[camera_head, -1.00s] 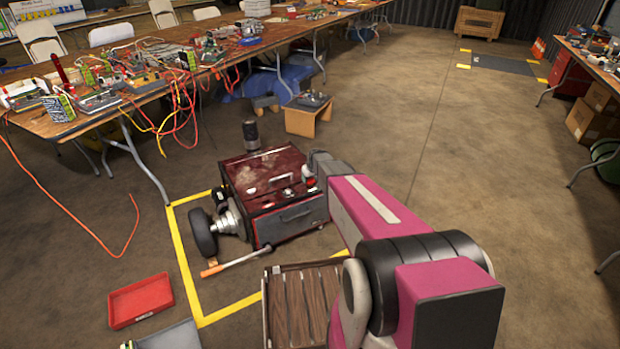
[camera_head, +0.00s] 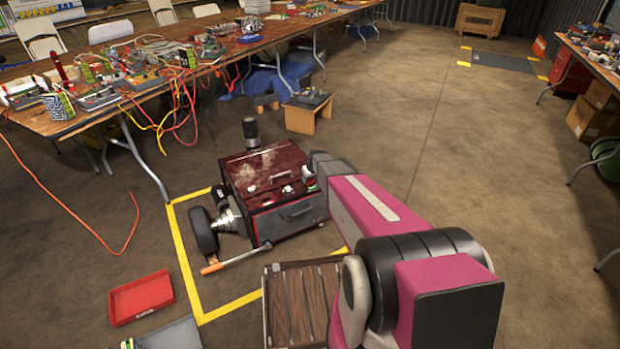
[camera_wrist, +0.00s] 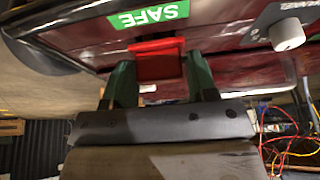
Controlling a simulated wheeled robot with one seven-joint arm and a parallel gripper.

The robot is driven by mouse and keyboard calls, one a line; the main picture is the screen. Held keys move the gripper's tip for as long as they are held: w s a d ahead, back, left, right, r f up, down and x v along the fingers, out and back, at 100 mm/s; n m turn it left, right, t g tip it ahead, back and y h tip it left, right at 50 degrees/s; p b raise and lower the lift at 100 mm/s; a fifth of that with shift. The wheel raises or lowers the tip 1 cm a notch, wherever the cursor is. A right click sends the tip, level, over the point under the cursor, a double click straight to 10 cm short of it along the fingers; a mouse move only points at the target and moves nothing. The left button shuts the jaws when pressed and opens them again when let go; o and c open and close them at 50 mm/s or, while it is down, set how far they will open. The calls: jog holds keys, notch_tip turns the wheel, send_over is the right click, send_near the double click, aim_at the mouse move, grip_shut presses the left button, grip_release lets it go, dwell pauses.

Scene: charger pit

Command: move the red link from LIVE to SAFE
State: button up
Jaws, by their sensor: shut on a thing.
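In the wrist view my gripper (camera_wrist: 160,78) has its two green fingers on either side of the red link (camera_wrist: 158,60) and is shut on it. The link is right beside the green SAFE label (camera_wrist: 148,16), at the dark red panel. I cannot tell whether the link is seated there or just apart from the panel. The LIVE label is not visible. In the head view the dark red machine (camera_head: 268,178) stands on the floor, with my arm reaching to its right side; the link cannot be made out there.
A grey-white knob (camera_wrist: 287,34) sits on the panel, right of the link. On the floor are a wheel (camera_head: 203,230), an orange-handled bar (camera_head: 235,258), a red tray (camera_head: 141,297) and a wooden slatted crate (camera_head: 300,267). A cluttered workbench (camera_head: 80,118) stands behind.

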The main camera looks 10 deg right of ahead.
jog(key=shift+f, duration=0.4)
jog(key=o, duration=1)
jog(key=shift+r, duration=0.1)
jog(key=v, duration=1)
jog(key=shift+r, duration=0.3)
jog(key=shift+s, duration=0.1)
jog(key=s+r+m+g, duration=0.2)
jog(key=s+r, duration=0.3)
jog(key=s, duration=1.1)
jog(key=s+a+r+m+g+h, duration=0.1)
jog(key=s+r, duration=0.4)
jog(key=s, duration=1.2)
jog(key=shift+a+r+m+g+h, duration=0.2)
jog(key=shift+m+g+h, duration=0.1)
jog(key=shift+m+g, duration=0.3)
